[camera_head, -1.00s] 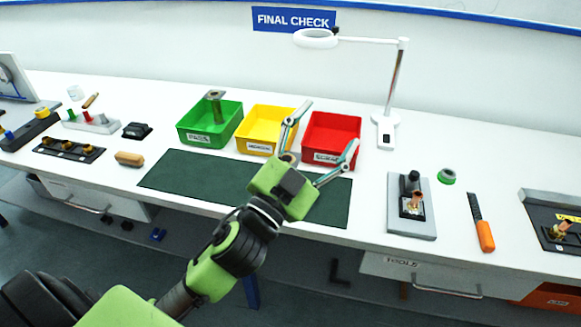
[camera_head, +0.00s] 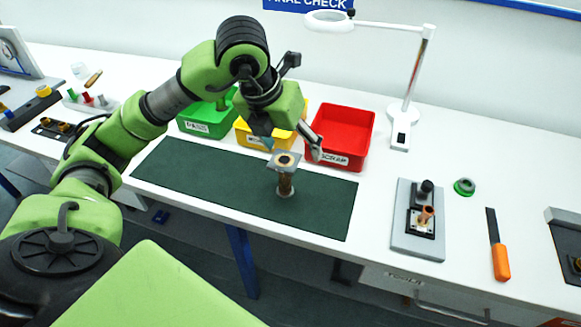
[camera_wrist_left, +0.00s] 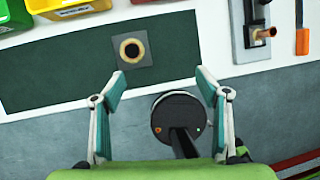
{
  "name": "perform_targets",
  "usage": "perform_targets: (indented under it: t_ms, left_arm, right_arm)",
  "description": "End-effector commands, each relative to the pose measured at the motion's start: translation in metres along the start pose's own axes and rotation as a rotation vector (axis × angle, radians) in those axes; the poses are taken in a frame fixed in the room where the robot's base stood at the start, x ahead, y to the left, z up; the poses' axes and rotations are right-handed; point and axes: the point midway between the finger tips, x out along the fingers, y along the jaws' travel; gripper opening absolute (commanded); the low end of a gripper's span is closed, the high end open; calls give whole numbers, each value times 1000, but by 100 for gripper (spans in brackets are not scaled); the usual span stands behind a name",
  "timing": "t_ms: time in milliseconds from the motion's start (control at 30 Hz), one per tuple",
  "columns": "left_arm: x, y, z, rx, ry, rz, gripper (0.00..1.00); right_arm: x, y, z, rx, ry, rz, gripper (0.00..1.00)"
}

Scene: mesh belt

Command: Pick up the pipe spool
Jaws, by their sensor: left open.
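The pipe spool (camera_head: 285,179) stands upright on the dark green mat (camera_head: 190,175). It has a square grey flange with a brass-coloured ring on top and a copper-brown pipe below. In the left wrist view the spool (camera_wrist_left: 132,48) is seen from above, beyond the fingertips and left of centre. My left gripper (camera_head: 291,143) is open and empty, above and behind the spool's top in the head view. Its spread fingers also show in the wrist view (camera_wrist_left: 160,76). My right gripper is not in view.
Green (camera_head: 205,122), yellow (camera_head: 250,136) and red (camera_head: 338,135) bins stand behind the mat. My arm partly hides the green and yellow ones. A fixture (camera_head: 419,220), tape roll (camera_head: 464,187), orange-handled tool (camera_head: 500,260) and magnifier lamp (camera_head: 400,130) are right. The mat's left part is clear.

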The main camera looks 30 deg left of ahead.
Motion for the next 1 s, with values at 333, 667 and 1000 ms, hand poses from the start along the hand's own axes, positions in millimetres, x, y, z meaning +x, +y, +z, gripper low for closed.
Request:
perform_targets:
  t_ms: [333,667,1000]
  left_arm:
    - [16,47,8,-68,-17,152,68]
    - [67,53,10,-66,-21,147,68]
    - [102,53,6,-66,-18,147,68]
  right_arm:
    - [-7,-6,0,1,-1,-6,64]
    - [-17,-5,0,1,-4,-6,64]
    - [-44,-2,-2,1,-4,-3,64]
